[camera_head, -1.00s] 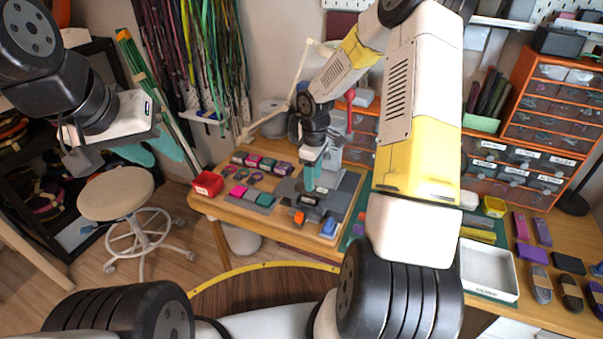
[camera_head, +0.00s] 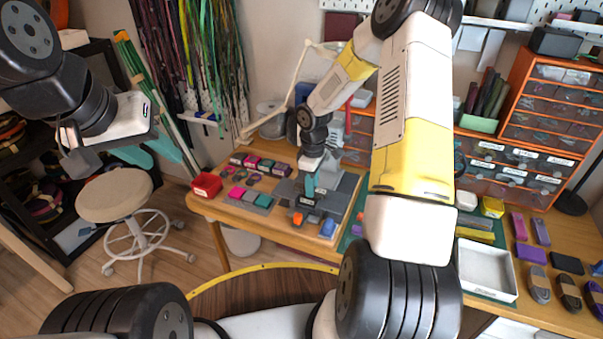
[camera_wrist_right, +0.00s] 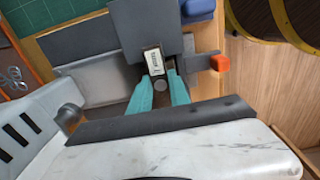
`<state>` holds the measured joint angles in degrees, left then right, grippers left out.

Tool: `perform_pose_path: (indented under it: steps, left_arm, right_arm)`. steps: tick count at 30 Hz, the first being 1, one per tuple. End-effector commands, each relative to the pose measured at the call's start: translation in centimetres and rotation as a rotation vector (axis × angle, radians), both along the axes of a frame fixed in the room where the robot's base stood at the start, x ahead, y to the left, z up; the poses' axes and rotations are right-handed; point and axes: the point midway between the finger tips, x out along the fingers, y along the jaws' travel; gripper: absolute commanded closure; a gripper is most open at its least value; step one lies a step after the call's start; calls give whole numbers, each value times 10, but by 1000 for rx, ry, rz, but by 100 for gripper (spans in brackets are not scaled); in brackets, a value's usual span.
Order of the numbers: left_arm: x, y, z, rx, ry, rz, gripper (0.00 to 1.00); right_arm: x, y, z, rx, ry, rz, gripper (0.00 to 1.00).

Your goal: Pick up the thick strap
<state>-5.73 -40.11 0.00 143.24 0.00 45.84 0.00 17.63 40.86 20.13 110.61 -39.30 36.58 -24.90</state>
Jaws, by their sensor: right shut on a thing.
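My right gripper (camera_head: 309,194) reaches down over the grey workstation on the wooden table. In the right wrist view its teal fingers (camera_wrist_right: 161,78) are shut on a small dark block with a pale label (camera_wrist_right: 153,61). The block is at a grey plate (camera_wrist_right: 145,20), and I cannot tell whether it touches it. I cannot tell whether this block is the thick strap. Small pink and teal pieces (camera_head: 250,198) lie on a grey tray to the left. My left gripper (camera_head: 148,152) hangs at the left, over the stool, with its teal fingers apart and empty.
A red bin (camera_head: 206,185) stands at the table's left edge. An orange block (camera_head: 298,219) and a blue block (camera_head: 328,228) sit near the front. A white tray (camera_head: 486,272) and several rolled straps (camera_head: 570,292) lie at the right. A stool (camera_head: 115,194) stands at the left.

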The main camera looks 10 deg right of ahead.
Motion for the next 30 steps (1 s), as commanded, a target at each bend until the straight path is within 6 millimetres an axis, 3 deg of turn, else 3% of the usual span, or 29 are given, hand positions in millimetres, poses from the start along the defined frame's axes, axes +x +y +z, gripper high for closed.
perform_pose_path:
  steps: [8,13,30]
  left_arm:
    - [0,0,0,0,0,0,64]
    - [0,0,0,0,0,0,64]
    - [0,0,0,0,0,0,64]
  right_arm:
    - [1,0,13,0,-2,0,100]
    - [1,0,37,0,-4,0,100]
    - [-136,8,48,-2,1,1,100]
